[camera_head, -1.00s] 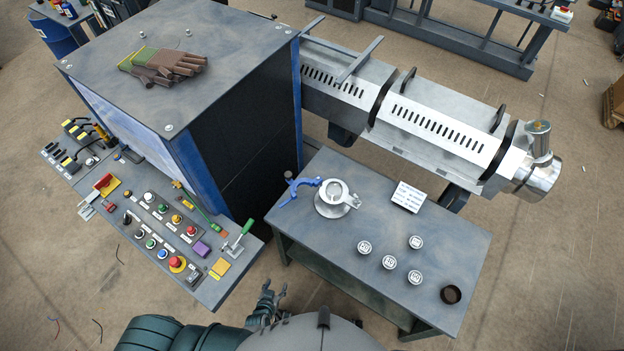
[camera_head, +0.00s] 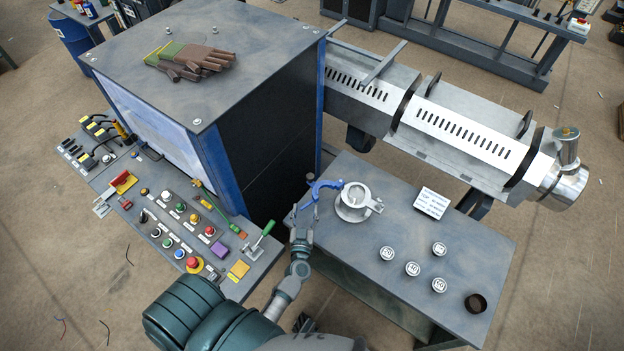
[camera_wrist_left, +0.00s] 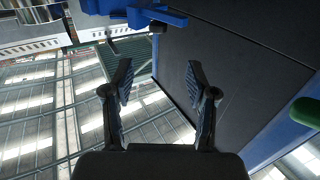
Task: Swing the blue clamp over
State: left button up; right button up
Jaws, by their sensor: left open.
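The blue clamp (camera_head: 319,187) is at the left corner of the small grey table, at the left side of a silver round fitting (camera_head: 353,203). It points left, away from the fitting's top. My left gripper (camera_head: 302,222) is just in front of and below the clamp, by the table's left edge, apart from it. In the left wrist view the gripper (camera_wrist_left: 160,85) is open and empty between its two fingers. A blue part, likely the clamp (camera_wrist_left: 155,14), shows at the top of that view. My right gripper is not in view.
The control panel (camera_head: 170,225) with buttons and a green-handled lever (camera_head: 262,237) lies left of my left arm. The dark cabinet (camera_head: 262,150) stands behind. Several white round pieces (camera_head: 412,269), a label card (camera_head: 432,203) and a dark cup (camera_head: 475,303) sit on the table (camera_head: 400,235).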

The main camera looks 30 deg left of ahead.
aim_at(310, 180)
pick_arm(q)
jog(key=b+x, duration=0.1)
jog(key=x, duration=1.1)
jog(key=shift+w+d+b, duration=0.1)
jog(key=shift+w+b, duration=0.15)
jog(key=shift+b, duration=0.05)
jog(key=shift+w+a, duration=0.4)
jog(key=shift+w, duration=0.05)
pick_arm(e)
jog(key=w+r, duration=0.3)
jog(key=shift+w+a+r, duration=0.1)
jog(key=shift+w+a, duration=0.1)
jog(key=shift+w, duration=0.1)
pick_arm(q)
jog(key=shift+d, duration=0.1)
jog(key=shift+d, duration=0.1)
jog(key=c, duration=0.3)
grip_shut()
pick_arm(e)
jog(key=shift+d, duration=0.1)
